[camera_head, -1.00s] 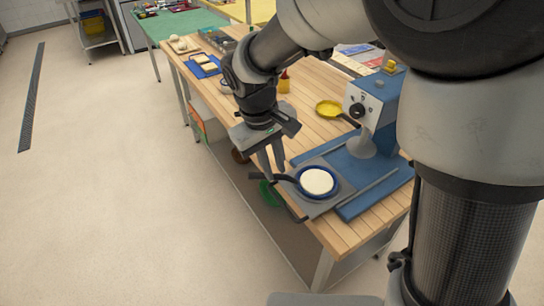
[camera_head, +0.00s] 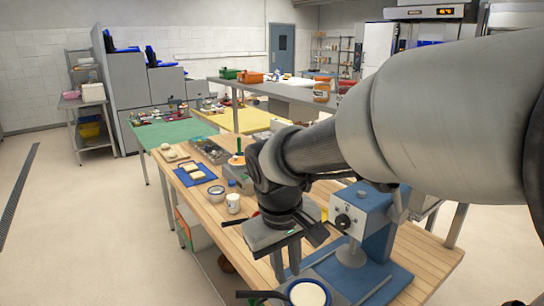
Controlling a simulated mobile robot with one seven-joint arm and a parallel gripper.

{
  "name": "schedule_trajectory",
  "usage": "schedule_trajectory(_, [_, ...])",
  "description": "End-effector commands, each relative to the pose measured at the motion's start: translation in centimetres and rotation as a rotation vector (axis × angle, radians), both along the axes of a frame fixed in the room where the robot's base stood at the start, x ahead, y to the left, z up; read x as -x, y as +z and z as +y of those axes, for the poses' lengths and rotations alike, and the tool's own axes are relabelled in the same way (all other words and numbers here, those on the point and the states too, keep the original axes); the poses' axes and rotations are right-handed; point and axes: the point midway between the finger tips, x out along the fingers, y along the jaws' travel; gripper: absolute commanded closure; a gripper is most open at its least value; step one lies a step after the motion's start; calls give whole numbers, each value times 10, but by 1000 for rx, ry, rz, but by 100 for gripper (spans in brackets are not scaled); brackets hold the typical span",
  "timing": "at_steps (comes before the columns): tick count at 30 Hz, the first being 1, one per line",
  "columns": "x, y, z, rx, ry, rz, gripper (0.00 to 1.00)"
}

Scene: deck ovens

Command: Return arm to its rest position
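My arm reaches in from the right over the wooden table (camera_head: 340,206). My gripper (camera_head: 288,275) hangs downward above the table's front part. Its two fingers show a gap between them with nothing seen in it, so it looks open. Just below and to its right is a blue-rimmed round dish with white contents (camera_head: 308,293), cut by the lower picture edge. A dark handle (camera_head: 260,295) lies left of the dish, near the fingertips. They look apart, but depth is hard to judge.
A blue-grey machine (camera_head: 362,215) stands right of my gripper. A white cup (camera_head: 233,203), a small bowl (camera_head: 216,192) and a blue tray (camera_head: 195,174) sit left on the table. A green-topped table (camera_head: 172,132) stands behind.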

Motion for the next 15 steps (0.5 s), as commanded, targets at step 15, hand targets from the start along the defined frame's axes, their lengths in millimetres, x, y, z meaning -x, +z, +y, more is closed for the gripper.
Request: schedule_trajectory(15, [111,84,-112,-232,-414,-309,83])
